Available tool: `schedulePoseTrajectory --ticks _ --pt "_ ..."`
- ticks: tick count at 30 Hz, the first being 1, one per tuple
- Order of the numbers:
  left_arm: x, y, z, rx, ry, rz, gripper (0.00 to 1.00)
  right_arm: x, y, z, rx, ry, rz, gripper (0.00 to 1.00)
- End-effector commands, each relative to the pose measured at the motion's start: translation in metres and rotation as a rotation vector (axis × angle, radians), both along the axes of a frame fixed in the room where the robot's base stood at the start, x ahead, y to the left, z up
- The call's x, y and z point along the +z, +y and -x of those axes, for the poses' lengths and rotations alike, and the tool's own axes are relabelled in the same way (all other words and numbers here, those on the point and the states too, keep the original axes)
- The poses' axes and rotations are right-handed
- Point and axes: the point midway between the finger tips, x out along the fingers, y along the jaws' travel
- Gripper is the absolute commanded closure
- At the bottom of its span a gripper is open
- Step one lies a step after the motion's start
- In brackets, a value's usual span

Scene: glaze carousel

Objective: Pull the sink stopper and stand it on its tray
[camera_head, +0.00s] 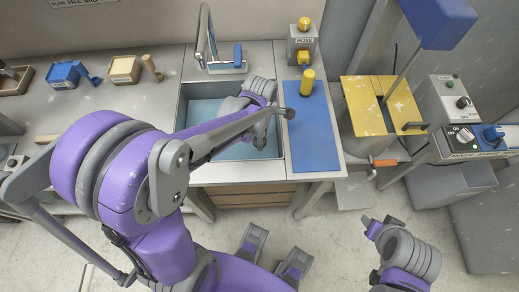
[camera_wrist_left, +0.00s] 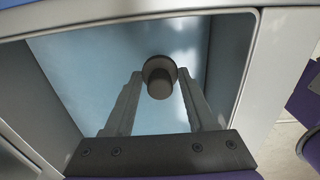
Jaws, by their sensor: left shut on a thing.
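The sink (camera_head: 207,112) has a light blue inside and a pale rim. My left gripper (camera_head: 262,132) is over the sink's right part, mostly hidden by my own arm in the head view. In the left wrist view its two fingers are shut on the dark grey, round stopper (camera_wrist_left: 160,82), with the blue sink floor (camera_wrist_left: 85,65) behind. I cannot tell whether the stopper is clear of the drain. A flat blue panel (camera_head: 310,135) lies right of the sink; I cannot tell whether it is the stopper's tray. My right arm is at the lower right, its fingers unclear.
A tap (camera_head: 207,45) stands behind the sink. A yellow-topped peg (camera_head: 307,80) stands on the blue panel, in front of a hose box (camera_head: 302,45). A yellow-topped unit (camera_head: 380,105) is at the right.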

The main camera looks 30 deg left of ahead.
Motion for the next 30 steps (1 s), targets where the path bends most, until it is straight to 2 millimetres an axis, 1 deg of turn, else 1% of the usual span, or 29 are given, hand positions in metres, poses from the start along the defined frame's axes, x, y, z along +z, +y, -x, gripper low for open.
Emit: schedulePoseTrajectory --ticks 1,30 --pt "0.004 0.000 0.000 0.000 0.000 0.000 1.00 0.004 0.000 -0.001 0.000 -0.001 0.000 0.50" --pt "0.053 0.000 -0.001 0.000 -0.001 -0.001 1.00 0.041 0.000 -0.008 0.000 -0.016 0.000 0.50"
